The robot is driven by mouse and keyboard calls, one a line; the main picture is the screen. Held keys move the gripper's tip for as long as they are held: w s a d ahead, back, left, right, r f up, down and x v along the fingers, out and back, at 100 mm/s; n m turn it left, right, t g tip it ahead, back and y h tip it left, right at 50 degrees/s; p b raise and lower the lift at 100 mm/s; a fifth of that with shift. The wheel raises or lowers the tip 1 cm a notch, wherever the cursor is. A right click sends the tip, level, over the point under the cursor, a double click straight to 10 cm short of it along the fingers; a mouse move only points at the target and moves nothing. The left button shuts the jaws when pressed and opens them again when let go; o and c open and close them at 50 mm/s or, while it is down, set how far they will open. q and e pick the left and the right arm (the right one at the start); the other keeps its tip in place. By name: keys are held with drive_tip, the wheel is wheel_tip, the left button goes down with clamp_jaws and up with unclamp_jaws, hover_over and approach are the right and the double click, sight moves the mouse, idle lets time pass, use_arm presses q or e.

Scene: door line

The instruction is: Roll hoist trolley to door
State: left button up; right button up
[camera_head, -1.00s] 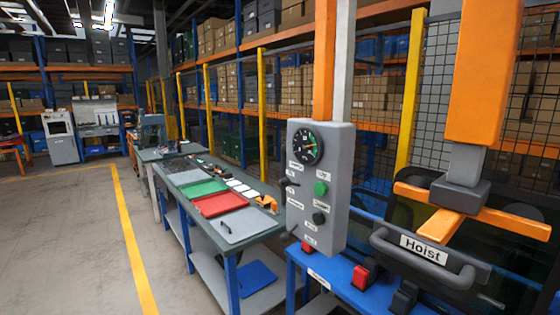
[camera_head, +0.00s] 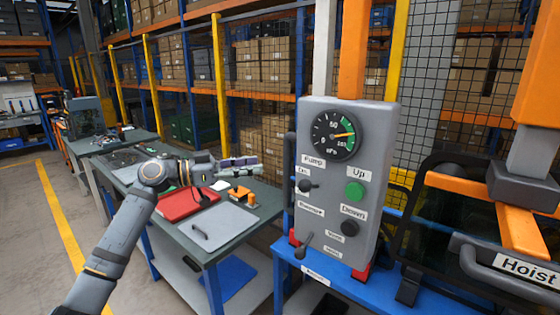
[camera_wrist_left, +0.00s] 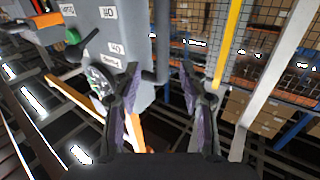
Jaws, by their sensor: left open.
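The hoist's grey control box (camera_head: 342,190) stands right of centre, with a round gauge, a green Up button, a dark Down button and small levers. A dark upright bar handle (camera_head: 289,165) runs along its left side. The grey handle labelled Hoist (camera_head: 515,268) is at the right edge, partly cut off. My left gripper (camera_head: 256,164) is open and empty, left of the bar handle and apart from it. In the left wrist view the picture is upside down; the bar handle (camera_wrist_left: 162,40) shows beyond the open fingers (camera_wrist_left: 160,80). My right gripper is not in view.
A workbench (camera_head: 262,212) with a red tray (camera_head: 186,204), a grey plate (camera_head: 215,228) and small parts lies under my left arm. A blue frame (camera_head: 330,275) stands below the box. Mesh fencing and shelving stand behind. Open floor lies at the left.

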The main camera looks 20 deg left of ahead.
use_arm(q)
drive_tip(key=p+x, duration=0.6)
drive_tip(key=x, duration=0.4)
drive_tip(key=shift+w, duration=0.15)
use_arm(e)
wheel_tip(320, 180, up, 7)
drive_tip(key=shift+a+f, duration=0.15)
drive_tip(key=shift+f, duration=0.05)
use_arm(q)
drive_tip(key=shift+f, duration=0.1)
drive_tip(key=shift+c, duration=0.4)
drive_tip(key=c, duration=0.7)
clamp_jaws()
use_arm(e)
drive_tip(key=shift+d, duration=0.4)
use_arm(q)
drive_tip(key=shift+d, duration=0.1)
